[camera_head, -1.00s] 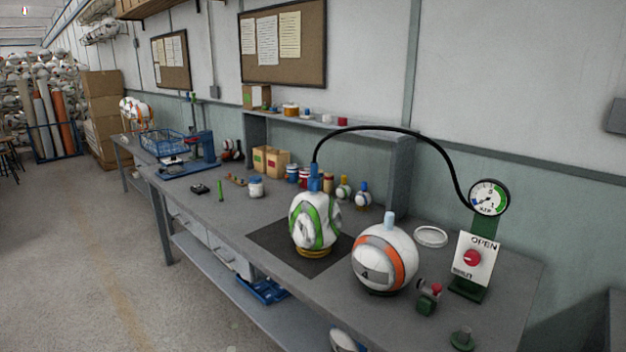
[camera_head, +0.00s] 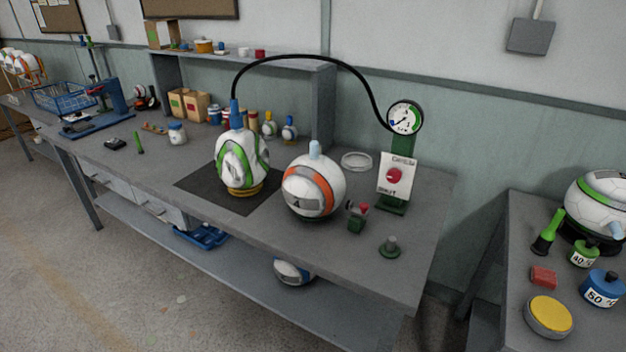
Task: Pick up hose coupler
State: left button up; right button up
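The blue hose coupler (camera_head: 235,113) sits upright on top of the white and green ball (camera_head: 241,160) on the workbench. A black hose (camera_head: 300,58) arches from the coupler to a round pressure gauge (camera_head: 405,118) on a green stand. The ball rests on a yellow ring (camera_head: 245,191) on a dark mat (camera_head: 205,184). Neither of my grippers shows in this view.
A white and orange ball (camera_head: 314,187) with a pale blue cap stands right of the coupler's ball. A second bench (camera_head: 500,225) is at right. Shelf items line the back.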

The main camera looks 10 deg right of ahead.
aim_at(236, 117)
jog(key=i+j+z, duration=0.1)
jog(key=z, duration=0.3)
jog(key=j+z, duration=0.15)
jog(key=z, duration=0.3)
jog(key=i+j+z, duration=0.1)
jog(key=z, duration=0.3)
jog(key=j+z, duration=0.25)
jog(key=j, duration=0.2)
jog(key=j+z, duration=0.25)
jog(key=j, duration=0.25)
jog(key=j+z, duration=0.15)
jog(key=j, duration=1.55)
jog(key=i, duration=0.25)
